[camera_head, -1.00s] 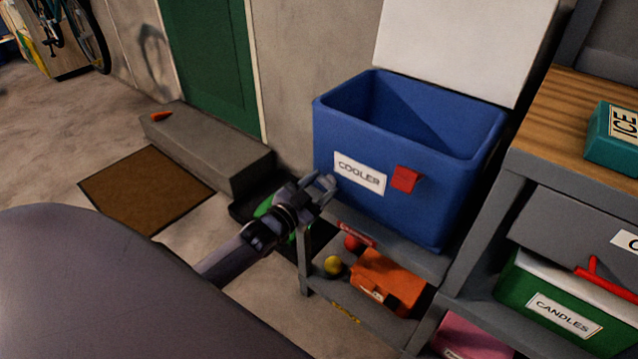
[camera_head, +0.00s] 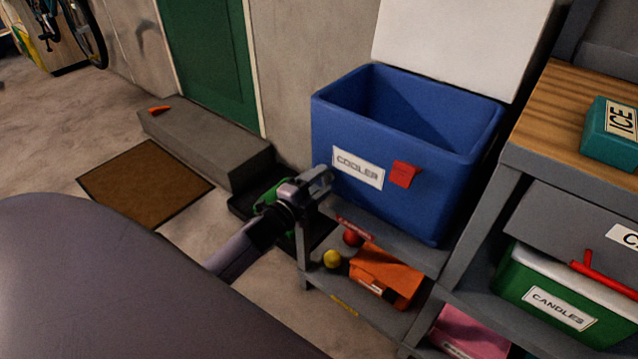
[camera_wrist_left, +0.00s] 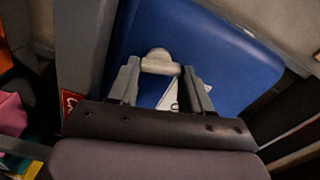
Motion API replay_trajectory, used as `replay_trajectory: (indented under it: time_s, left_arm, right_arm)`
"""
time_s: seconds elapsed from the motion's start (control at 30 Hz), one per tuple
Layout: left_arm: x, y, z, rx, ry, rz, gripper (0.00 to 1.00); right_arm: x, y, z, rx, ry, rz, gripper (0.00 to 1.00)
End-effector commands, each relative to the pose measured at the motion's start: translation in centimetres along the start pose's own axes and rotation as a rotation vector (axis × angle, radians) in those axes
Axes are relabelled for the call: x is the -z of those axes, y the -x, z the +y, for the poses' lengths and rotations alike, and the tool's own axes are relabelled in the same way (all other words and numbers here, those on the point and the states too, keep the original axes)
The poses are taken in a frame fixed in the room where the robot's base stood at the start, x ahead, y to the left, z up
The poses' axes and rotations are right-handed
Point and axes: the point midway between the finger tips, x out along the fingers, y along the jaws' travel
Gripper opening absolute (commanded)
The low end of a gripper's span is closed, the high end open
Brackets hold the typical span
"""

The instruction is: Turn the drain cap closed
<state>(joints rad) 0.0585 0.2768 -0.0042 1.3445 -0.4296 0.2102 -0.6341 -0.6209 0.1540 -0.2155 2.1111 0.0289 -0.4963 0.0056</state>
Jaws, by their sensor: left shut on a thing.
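The blue cooler (camera_head: 340,140) stands with its lid up on the grey shelf stand, with a white COOLER label and a red latch on its front. My left gripper (camera_head: 322,178) is at the cooler's lower left corner. In the left wrist view my left gripper (camera_wrist_left: 160,72) is shut on the pale drain cap (camera_wrist_left: 158,57), with a finger on each side of it. The cooler's blue wall (camera_wrist_left: 225,55) fills the background there. In the head view the cap is hidden by the gripper. My right gripper is not in view.
Below the cooler, a shelf holds an orange box (camera_head: 385,275), a red ball (camera_head: 351,237) and a yellow ball (camera_head: 332,258). A shelf unit with a green CANDLES box (camera_head: 550,295) stands at right. A concrete step (camera_head: 205,145) and brown mat (camera_head: 145,183) lie at left.

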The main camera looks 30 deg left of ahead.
Motion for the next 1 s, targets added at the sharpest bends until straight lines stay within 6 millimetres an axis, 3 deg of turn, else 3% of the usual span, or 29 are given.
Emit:
replay_trajectory:
  time_s: [0.4, 1.0]
  left_arm:
    - [0.08, 0.04, 0.23, -0.001, -0.216, 0.001, 0.18]
    - [0.07, 0.04, 0.19, -0.002, -0.257, 0.000, 0.18]
  right_arm:
    - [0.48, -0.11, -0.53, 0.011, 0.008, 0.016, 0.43]
    - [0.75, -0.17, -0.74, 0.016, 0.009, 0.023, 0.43]
